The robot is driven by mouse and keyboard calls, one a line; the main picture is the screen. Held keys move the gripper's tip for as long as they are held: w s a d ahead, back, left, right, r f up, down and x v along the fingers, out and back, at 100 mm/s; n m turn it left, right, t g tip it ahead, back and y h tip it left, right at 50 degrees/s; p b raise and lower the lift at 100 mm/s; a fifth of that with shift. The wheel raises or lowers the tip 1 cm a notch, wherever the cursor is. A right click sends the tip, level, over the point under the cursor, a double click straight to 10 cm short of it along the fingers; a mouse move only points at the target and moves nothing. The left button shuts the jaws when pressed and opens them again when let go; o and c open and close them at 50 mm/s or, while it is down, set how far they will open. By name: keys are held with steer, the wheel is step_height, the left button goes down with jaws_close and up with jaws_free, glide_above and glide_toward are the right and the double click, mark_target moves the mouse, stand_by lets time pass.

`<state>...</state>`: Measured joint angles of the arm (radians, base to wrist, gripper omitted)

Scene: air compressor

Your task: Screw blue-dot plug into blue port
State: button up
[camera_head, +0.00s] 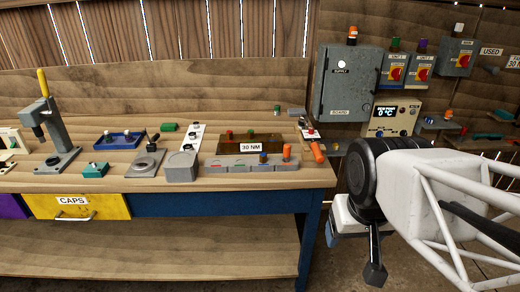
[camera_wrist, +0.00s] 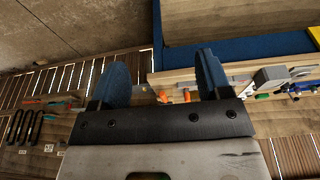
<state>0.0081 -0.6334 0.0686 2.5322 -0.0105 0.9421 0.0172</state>
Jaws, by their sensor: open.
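My gripper (camera_head: 372,242) is at the lower right of the head view, in front of the bench and apart from it. In the wrist view its two blue fingers (camera_wrist: 162,78) stand wide apart with nothing between them. A small dark, bluish plug-like piece (camera_head: 263,158) stands in the grey row of holders (camera_head: 232,164) at the bench's front edge, beside an orange-topped one (camera_head: 287,151). I cannot make out a blue dot on it. I cannot identify a blue port; details are too small.
The 30 NM holder (camera_head: 251,147) stands on the bench, with a blue tray (camera_head: 119,140) and a press (camera_head: 57,140) further left. A grey supply cabinet (camera_head: 346,88) and a compressor display unit (camera_head: 391,115) are at the right. Free room lies before the bench.

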steer(key=shift+c, duration=1.2)
